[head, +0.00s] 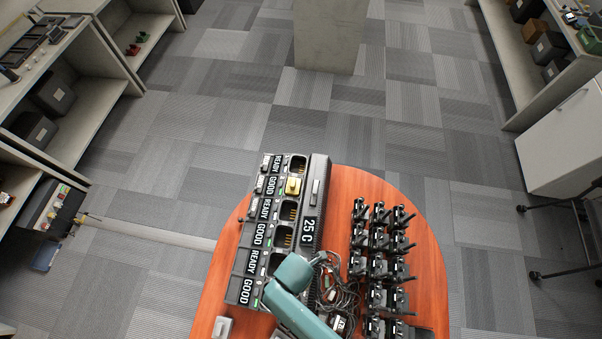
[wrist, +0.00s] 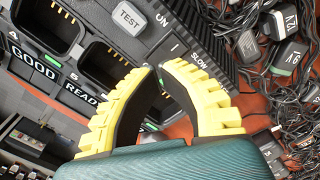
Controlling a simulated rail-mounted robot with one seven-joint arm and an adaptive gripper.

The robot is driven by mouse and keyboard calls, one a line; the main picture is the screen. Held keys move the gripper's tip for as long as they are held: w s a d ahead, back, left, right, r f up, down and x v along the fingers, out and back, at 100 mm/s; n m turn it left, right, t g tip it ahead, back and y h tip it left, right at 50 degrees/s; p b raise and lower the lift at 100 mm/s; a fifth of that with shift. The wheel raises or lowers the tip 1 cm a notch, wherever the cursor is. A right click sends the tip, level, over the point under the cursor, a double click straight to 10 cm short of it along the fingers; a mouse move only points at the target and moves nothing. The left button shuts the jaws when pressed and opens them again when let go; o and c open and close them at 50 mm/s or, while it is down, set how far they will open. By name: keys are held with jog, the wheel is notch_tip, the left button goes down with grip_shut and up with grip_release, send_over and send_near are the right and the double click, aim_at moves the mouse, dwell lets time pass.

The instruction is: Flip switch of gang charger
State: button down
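The gang charger (head: 319,172) is a long black unit with several bays and READY and GOOD labels, on the round red-brown table (head: 380,185). In the wrist view the charger (wrist: 98,27) shows a grey TEST button (wrist: 128,16) and a dark switch area (wrist: 174,46) marked ON, I and SLOW. My gripper (wrist: 158,73) has yellow ribbed fingers with black pads; their tips nearly meet just below the switch area, with nothing visible held. Whether they touch the charger is unclear. In the head view my teal gripper body is over the charger's near end, hiding part of it.
Several black radios (head: 378,240) stand in rows right of the charger. Tangled cables and grey plugs (wrist: 247,47) lie beside it. A yellow item (head: 293,186) sits in one bay. Shelves line both sides; a concrete pillar (head: 328,35) stands beyond the table.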

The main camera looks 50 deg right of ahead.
jog(key=shift+f+b, duration=0.95)
jog(key=shift+f, duration=0.65)
dwell(0.5)
notch_tip(320, 180, up, 7)
jog(key=p, duration=0.8)
jog(key=shift+r, duration=0.15)
